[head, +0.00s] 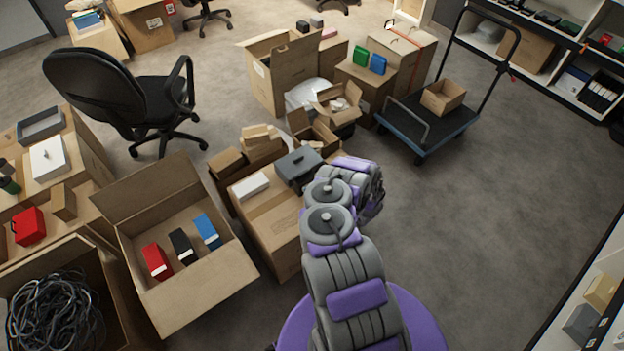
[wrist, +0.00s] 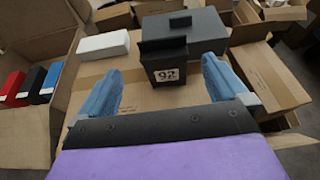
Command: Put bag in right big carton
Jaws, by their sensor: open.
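A dark grey, boxy case (head: 298,166), possibly the bag, lies on a closed carton (head: 262,217) in the head view's middle. In the wrist view the dark case (wrist: 205,30) lies ahead, with a black block (wrist: 165,62) labelled 92 on its near side. My gripper (wrist: 160,75) is open above the carton top, its blue fingers spread to either side of the black block, nothing held. In the head view my arm hides the gripper. The open big carton (head: 215,288) at left holds red, black and blue boxes. Another open carton (head: 112,262) beside it holds black cables.
A white box (wrist: 104,44) lies left of the dark case. Several open cartons crowd behind it. A blue cart (head: 425,128) carries a small carton. A black office chair (head: 125,95) stands at upper left. The floor at right (head: 480,230) is free.

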